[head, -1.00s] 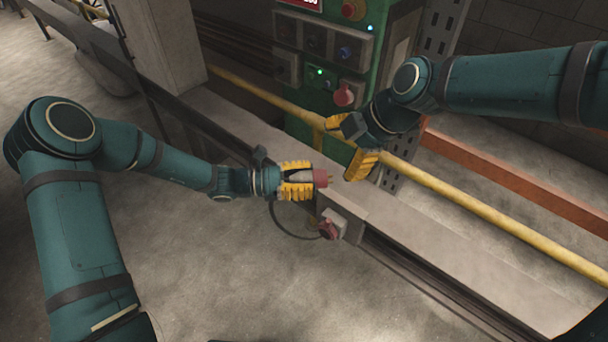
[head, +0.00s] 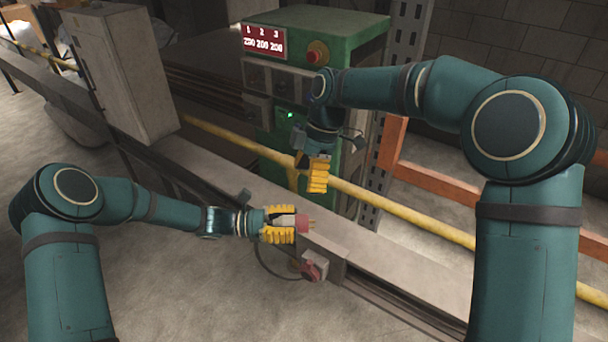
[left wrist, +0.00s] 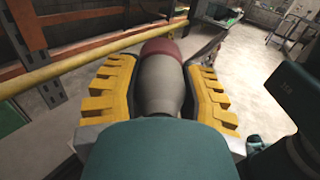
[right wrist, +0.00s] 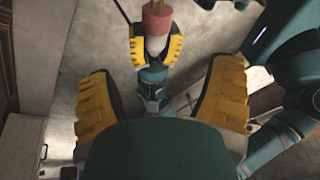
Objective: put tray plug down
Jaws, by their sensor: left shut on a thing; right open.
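The plug (head: 304,223) has a grey body, a red collar and metal pins at its tip. My left gripper (head: 288,223) is shut around its grey body, and the pins point right in the head view. In the left wrist view the plug (left wrist: 160,78) lies lengthwise between the yellow finger pads. My right gripper (head: 316,177) is open and empty, above and behind the plug, with its fingers downward. The right wrist view shows the plug (right wrist: 157,20) ahead of the open fingers, apart from them. I cannot tell which thing is the tray.
A grey ledge (head: 375,268) runs below the plug, with a red-fronted socket box (head: 316,265) on its front side. A yellow rail (head: 405,212) runs behind. A green control cabinet (head: 330,38) stands at the back. A dark cable (head: 266,262) hangs below my left gripper.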

